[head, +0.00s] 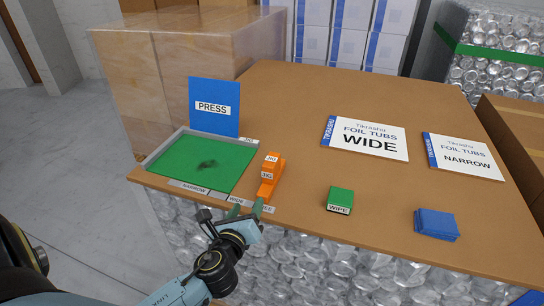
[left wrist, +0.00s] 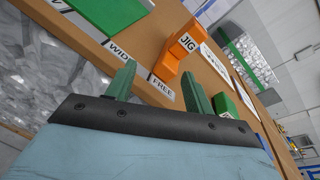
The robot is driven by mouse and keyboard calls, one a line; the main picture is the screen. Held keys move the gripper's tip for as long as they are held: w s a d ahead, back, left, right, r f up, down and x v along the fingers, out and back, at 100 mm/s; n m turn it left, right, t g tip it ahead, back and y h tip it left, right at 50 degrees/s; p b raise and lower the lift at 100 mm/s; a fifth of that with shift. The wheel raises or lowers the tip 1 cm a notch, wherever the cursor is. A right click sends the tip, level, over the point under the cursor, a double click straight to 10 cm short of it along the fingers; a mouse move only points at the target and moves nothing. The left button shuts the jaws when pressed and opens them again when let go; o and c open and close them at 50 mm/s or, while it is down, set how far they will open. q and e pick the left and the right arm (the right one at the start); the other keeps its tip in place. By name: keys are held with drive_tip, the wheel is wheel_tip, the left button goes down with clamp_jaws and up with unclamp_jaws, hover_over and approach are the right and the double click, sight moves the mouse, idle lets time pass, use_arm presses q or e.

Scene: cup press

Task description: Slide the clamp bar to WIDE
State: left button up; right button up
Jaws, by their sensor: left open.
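The orange bar (head: 267,188), marked JIG, stands at the right side of the green press bed (head: 195,160), its front end by the FREE label (head: 266,209). I take it to be the clamp bar. The WIDE label (head: 236,201) is just left of FREE and the NARROW label (head: 192,187) is further left. My left gripper (head: 247,206) is open and empty at the table's front edge, by the WIDE and FREE labels. In the left wrist view the orange bar (left wrist: 164,67) shows beyond and between the open fingers (left wrist: 158,72), apparently not gripped. My right gripper is not in view.
A blue PRESS panel (head: 214,106) stands behind the bed. A green WIPE block (head: 340,198) and a blue block (head: 436,224) lie to the right. WIDE (head: 366,138) and NARROW (head: 464,157) foil tub cards lie further back. The table's (head: 300,100) back middle is clear.

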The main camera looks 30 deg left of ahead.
use_arm(q)
wheel_tip(320, 180, up, 4)
drive_tip(key=w+d+m+t+h, duration=0.1)
drive_tip(key=w+m+t, duration=0.1)
drive_tip(key=m, duration=0.4)
approach(275, 153)
drive_tip(key=shift+m, duration=0.3)
drive_tip(key=x, duration=0.7)
drive_tip(key=shift+w+a+f+p, duration=0.15)
drive_tip(key=shift+w+f+p, duration=0.2)
clamp_jaws()
drive_tip(key=shift+t, duration=0.3)
